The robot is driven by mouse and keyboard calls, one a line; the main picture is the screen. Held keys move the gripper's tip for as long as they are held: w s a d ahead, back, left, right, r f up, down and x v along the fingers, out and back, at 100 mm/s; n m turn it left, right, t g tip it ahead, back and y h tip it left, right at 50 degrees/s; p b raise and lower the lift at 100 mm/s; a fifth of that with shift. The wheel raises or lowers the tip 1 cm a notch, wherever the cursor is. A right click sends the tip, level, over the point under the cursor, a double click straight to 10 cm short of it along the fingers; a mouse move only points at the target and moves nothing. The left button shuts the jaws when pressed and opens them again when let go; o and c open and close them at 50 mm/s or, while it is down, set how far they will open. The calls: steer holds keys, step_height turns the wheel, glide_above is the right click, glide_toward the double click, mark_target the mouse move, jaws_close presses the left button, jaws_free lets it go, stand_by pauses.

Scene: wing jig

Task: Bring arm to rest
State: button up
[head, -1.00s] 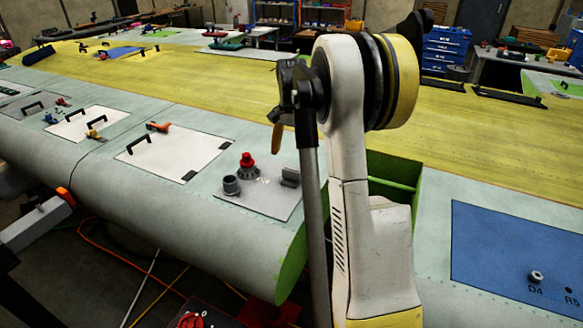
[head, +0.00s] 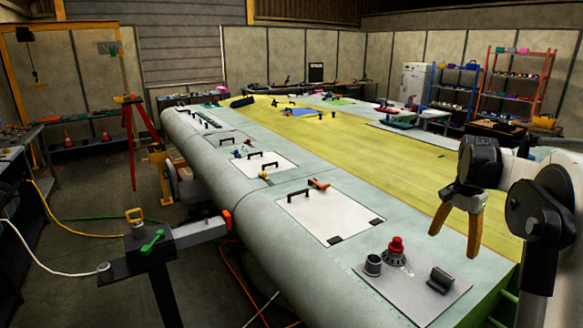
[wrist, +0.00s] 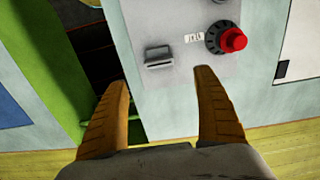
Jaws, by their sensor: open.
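My gripper (head: 457,231) is at the right of the head view, above the wing near the grey plate. Its two orange-brown fingers are apart in the wrist view (wrist: 162,105), with nothing between them. The grey plate (head: 415,301) carries a red-topped knob (head: 396,252), a dark round cup-like fitting (head: 373,265) and a dark block (head: 440,280). The wrist view shows the grey plate below the fingers, with the red knob (wrist: 232,40) and the block (wrist: 158,56). Part of my arm fills the right edge of the head view.
The long wing (head: 390,168) runs away to the back, with white panels (head: 325,215) and black handles on top. A green-edged opening (wrist: 55,60) lies beside the grey plate. A stand with an orange-tipped arm (head: 200,231) is left of the wing. Floor at far left has cables.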

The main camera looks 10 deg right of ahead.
steer(key=s+a+n+t+h+b, duration=0.1)
steer(key=s+a+n+b, duration=0.2)
steer(key=a, duration=0.6)
steer(key=s+a+n+t+b, duration=0.2)
steer(key=s+a+n, duration=0.1)
steer(key=a, duration=0.6)
steer(key=s+a+f+n+t+y+b, duration=0.1)
steer(key=s+a+f+n+t+b, duration=0.3)
steer(key=s+a+f, duration=0.8)
steer(key=s+a+n+b, duration=0.2)
steer(key=a+n, duration=0.1)
steer(key=shift+a+n, duration=0.3)
steer(key=shift+a, duration=0.1)
